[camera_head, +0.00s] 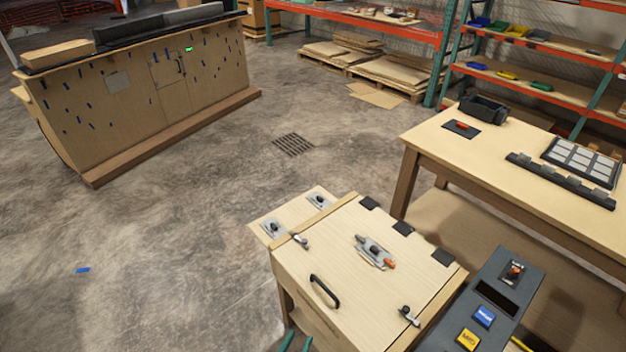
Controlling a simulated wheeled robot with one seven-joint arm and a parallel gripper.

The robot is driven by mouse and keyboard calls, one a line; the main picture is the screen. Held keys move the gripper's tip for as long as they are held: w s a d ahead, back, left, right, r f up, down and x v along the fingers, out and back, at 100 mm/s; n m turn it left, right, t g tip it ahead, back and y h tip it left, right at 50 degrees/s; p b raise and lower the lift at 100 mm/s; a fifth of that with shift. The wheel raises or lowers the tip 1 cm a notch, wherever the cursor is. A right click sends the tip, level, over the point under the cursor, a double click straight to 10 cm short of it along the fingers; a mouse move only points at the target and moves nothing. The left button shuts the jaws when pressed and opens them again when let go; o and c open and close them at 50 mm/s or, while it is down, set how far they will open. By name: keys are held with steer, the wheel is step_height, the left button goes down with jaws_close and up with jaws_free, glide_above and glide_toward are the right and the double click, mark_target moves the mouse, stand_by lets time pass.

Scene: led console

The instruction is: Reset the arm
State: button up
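My arm and my gripper do not show clearly in the head view. Two thin teal bars (287,341) poke up at the bottom edge, and I cannot tell what they belong to. A wooden box (345,235) with a closed lid stands at the bottom centre. Its lid has a black handle (324,291), a grey latch with an orange tip (375,252) and two small clamps at its edges. A dark console panel (490,303) at its right carries an orange-topped switch (515,270), a blue button (484,317) and a yellow button (467,339).
A wooden table (440,147) at right holds a black bin (483,107), a dark rail (560,180) and a gridded tray (582,161). A wooden counter (140,95) stands at far left. Shelves (540,75) line the back. The concrete floor (190,215) between is mostly clear.

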steer(key=s+d+n+g+y, duration=0.1)
steer(key=s+n+g+y, duration=0.3)
steer(key=s, duration=1.4)
steer(key=s+d+r+t, duration=0.1)
steer(key=s+r+t, duration=0.1)
steer(key=r, duration=0.5)
steer(key=s+d+r+t, duration=0.1)
steer(key=s+r+t, duration=0.1)
steer(key=s+r, duration=0.2)
steer(key=s+d+r+m+t+y, duration=0.1)
steer(key=s+r, duration=0.3)
steer(key=r, duration=0.6)
steer(key=shift+d+r+t, duration=0.35)
steer(key=shift+t, duration=0.05)
